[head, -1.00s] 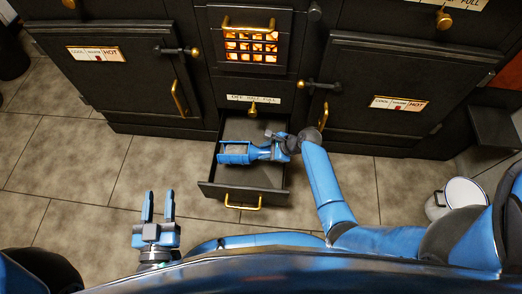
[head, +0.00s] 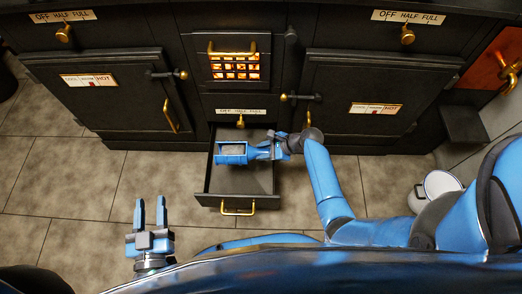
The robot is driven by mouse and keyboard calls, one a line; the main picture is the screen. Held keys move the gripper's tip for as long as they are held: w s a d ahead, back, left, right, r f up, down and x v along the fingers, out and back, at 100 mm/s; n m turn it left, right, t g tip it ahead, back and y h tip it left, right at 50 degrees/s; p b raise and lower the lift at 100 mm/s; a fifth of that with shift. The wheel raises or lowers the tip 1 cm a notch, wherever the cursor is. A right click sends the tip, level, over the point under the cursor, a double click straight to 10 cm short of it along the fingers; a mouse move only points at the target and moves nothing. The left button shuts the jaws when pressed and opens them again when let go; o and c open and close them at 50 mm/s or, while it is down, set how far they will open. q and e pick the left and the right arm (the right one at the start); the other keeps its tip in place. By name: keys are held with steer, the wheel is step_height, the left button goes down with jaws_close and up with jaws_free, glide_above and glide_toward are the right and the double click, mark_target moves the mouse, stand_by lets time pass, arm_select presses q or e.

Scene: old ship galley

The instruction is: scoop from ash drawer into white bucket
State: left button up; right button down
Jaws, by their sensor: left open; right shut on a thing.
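The ash drawer (head: 215,184) is pulled out below the firebox, with dark inner walls and a brass handle at its front. My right gripper (head: 262,150) is shut on a blue scoop (head: 232,159). The scoop is over or inside the drawer, towards its left side; its exact height is hard to tell. Grey material, seemingly ash, shows in the scoop. The white bucket (head: 441,183) stands on the floor at the right, partly hidden by my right arm. My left gripper (head: 150,204) is open and empty above the floor, left of the drawer.
The black stove spans the back, with a glowing grate (head: 235,67) above the drawer. Closed oven doors (head: 110,95) flank it, with brass handles sticking out. A dark block (head: 464,124) stands at the right by the wall. The tiled floor left of the drawer is clear.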

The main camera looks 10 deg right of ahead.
steer(key=shift+s+d+r+p, duration=0.1)
steer(key=shift+d+r+p, duration=0.15)
steer(key=shift+r+p, duration=0.35)
steer(key=shift+w+d+r+p, duration=0.1)
steer(key=shift+d+r+p, duration=0.15)
steer(key=shift+r+p, duration=0.35)
steer(key=shift+s+d+r+p, duration=0.1)
steer(key=shift+d+r+p, duration=0.2)
steer(key=shift+r, duration=0.55)
